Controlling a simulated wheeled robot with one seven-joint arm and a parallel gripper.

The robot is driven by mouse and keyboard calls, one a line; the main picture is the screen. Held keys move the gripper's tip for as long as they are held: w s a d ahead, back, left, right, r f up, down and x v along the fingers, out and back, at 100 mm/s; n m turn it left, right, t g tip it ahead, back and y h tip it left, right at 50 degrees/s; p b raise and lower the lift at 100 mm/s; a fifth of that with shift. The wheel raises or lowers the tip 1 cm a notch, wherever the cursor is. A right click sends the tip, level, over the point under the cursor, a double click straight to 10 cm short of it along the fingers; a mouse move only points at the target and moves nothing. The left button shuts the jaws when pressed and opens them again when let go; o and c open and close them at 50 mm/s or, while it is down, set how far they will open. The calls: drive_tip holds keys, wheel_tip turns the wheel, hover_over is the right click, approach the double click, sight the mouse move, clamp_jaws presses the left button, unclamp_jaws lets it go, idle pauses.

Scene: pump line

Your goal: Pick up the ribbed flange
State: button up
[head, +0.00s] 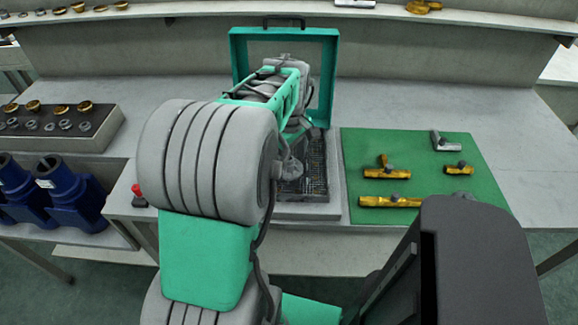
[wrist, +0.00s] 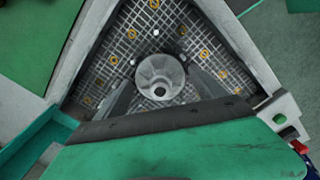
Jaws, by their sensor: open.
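The ribbed flange (wrist: 160,76) is a round grey piece with radial ribs and a raised middle. In the wrist view it shows over the wire mesh of a tray (head: 313,165). My gripper (wrist: 158,78) is open, with one dark finger on each side of the flange in that view. I cannot tell whether the fingers are level with it or still above it, and no contact is clear.
A green frame (head: 333,80) stands upright behind the tray. A green mat (head: 425,150) with brass and grey fittings lies to the right. A dark rack (head: 95,128) of rings and blue pumps (head: 70,190) are on the left. A red button (head: 137,190) is near the front edge.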

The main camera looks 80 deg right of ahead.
sight(291, 159)
drive_tip(key=shift+f, duration=0.1)
drive_tip(key=shift+c, duration=0.2)
drive_tip(key=c, duration=1.3)
drive_tip(key=shift+r, duration=0.5)
drive_tip(key=r, duration=0.2)
drive_tip(key=shift+s+r, duration=0.2)
drive_tip(key=shift+r, duration=0.2)
drive_tip(key=s+a+r+p, duration=0.1)
drive_tip(key=s+a+r, duration=0.1)
drive_tip(key=s+r, duration=0.2)
drive_tip(key=s+a+r+p, duration=0.1)
drive_tip(key=s+a+r, duration=0.1)
drive_tip(key=s+r, duration=0.2)
drive_tip(key=s+a+r+p, duration=0.1)
drive_tip(key=s+a+r, duration=0.1)
drive_tip(key=s+r, duration=0.2)
wheel_tip(291, 159, up, 2)
drive_tip(key=shift+s+r+p, duration=0.1)
drive_tip(key=shift+s+p, duration=0.05)
drive_tip(key=shift+p, duration=0.25)
